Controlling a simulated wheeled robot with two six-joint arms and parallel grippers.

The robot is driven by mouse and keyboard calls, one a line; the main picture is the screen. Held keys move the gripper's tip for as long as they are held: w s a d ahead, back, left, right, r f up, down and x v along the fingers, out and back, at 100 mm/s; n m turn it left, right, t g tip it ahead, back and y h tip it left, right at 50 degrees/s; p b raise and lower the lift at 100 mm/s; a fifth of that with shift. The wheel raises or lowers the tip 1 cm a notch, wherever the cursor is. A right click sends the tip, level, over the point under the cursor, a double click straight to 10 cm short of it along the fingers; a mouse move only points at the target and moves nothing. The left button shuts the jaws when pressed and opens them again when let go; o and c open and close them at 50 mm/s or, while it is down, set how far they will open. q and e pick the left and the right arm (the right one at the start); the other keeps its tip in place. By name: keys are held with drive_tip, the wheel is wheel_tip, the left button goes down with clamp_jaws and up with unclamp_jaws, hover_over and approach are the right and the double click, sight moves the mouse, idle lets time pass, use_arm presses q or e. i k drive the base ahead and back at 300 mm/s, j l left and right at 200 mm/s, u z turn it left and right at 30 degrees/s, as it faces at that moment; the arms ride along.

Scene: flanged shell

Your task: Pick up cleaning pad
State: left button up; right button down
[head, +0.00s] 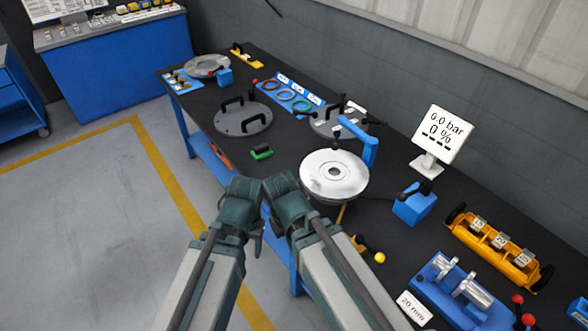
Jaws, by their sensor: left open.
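A small green block with a dark top (262,152), which looks like the cleaning pad, lies on the dark bench top (300,165) near its front edge. It is left of the round metal flanged shell (334,176). My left gripper (243,192) is open in front of the bench edge, below the pad in the picture and apart from it. My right gripper (283,190) is close beside the left one, near the shell's left side. Its fingers are hidden by its own wrist, so its opening does not show. Nothing is seen held.
A grey disc with handles (243,118) lies behind the pad. A mat with coloured rings (285,95), a blue arm (358,135) and a pressure display (440,135) stand farther back. A blue block (412,205) and yellow tray (498,248) are at right. Bare bench surrounds the pad.

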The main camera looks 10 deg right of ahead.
sight(260, 152)
drive_tip(key=i+j+z, duration=0.1)
drive_tip(key=z, duration=0.35)
drive_tip(key=j+z, duration=0.15)
drive_tip(key=z, duration=0.25)
drive_tip(key=i+j+z, duration=0.1)
drive_tip(key=z, duration=0.35)
drive_tip(key=j+z, duration=0.25)
drive_tip(key=z, duration=0.15)
drive_tip(key=j+z, duration=0.15)
drive_tip(key=j, duration=0.35)
drive_tip(key=j+z, duration=0.2)
drive_tip(key=j, duration=0.25)
drive_tip(key=k+j+z, duration=0.15)
drive_tip(key=j, duration=0.35)
drive_tip(key=j+z, duration=0.15)
drive_tip(key=j, duration=0.35)
drive_tip(key=k+j+z, duration=0.2)
drive_tip(key=j, duration=0.25)
drive_tip(key=k+j, duration=0.1)
drive_tip(key=j, duration=0.3)
drive_tip(key=k+j, duration=0.1)
drive_tip(key=j, duration=0.65)
drive_tip(key=k, duration=0.05)
